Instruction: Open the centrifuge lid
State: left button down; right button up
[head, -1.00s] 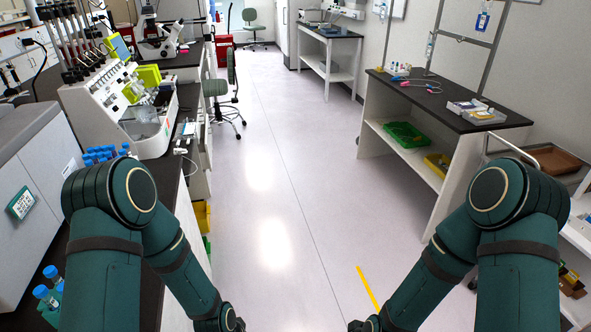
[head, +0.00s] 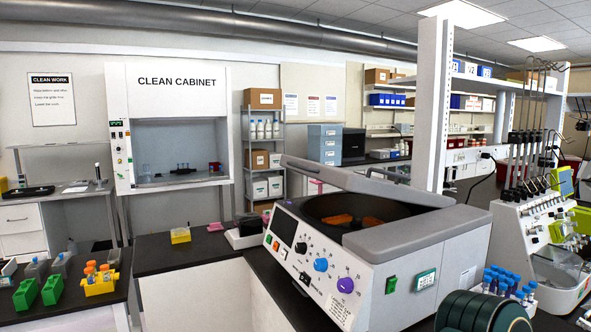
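The centrifuge (head: 380,268) stands on the dark bench at the centre right, a white and grey box with a control panel of knobs (head: 320,264). Its grey lid (head: 368,183) is tilted up off the body at a shallow angle, with a dark handle (head: 388,175) on top. The dark round chamber shows beneath it, with orange parts (head: 338,219) inside. A dark green joint of one of my arms shows at the bottom right, in front of the centrifuge's right side. Neither gripper is in view.
A tube rack with blue caps (head: 508,286) and a white machine (head: 540,240) stand right of the centrifuge. A yellow box (head: 180,235) sits on the bench to its left. Orange-capped bottles (head: 100,275) and green holders (head: 52,290) are at the far left. A clean cabinet (head: 170,90) stands behind.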

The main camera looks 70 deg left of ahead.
aim_at(353, 182)
jog(key=u, duration=2.35)
